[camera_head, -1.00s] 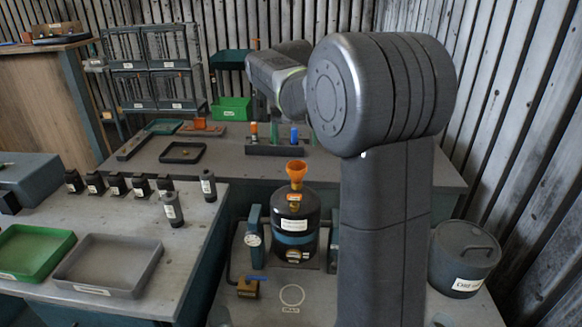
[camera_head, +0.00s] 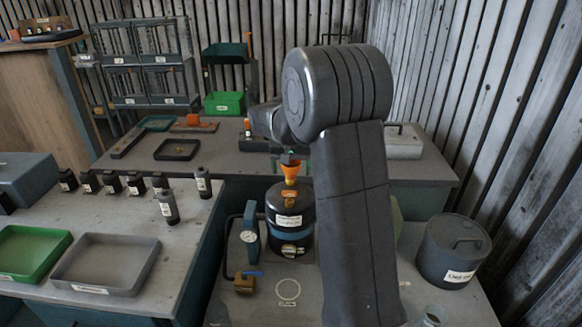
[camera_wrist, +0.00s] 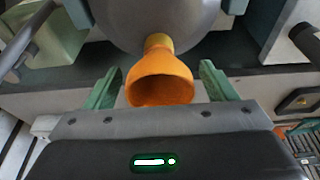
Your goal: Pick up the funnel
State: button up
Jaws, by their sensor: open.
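The orange funnel (camera_head: 290,171) stands upright on top of the black blower housing (camera_head: 289,206) in the head view, with its wide mouth up. In the wrist view the funnel (camera_wrist: 163,76) lies between the two green fingers of my gripper (camera_wrist: 161,86), with a gap on each side. My gripper is open and not touching the funnel there. In the head view the gripper (camera_head: 288,155) is just above the funnel's mouth, and my arm hides part of it.
A dark lidded bin (camera_head: 452,250) is at the right. Small dark bottles (camera_head: 167,207) and green (camera_head: 32,250) and grey trays (camera_head: 108,265) lie on the left bench. The back bench holds a dark tray (camera_head: 176,149).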

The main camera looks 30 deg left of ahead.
jog(key=c, duration=0.8)
jog(key=shift+c, duration=0.2)
jog(key=shift+r, duration=0.1)
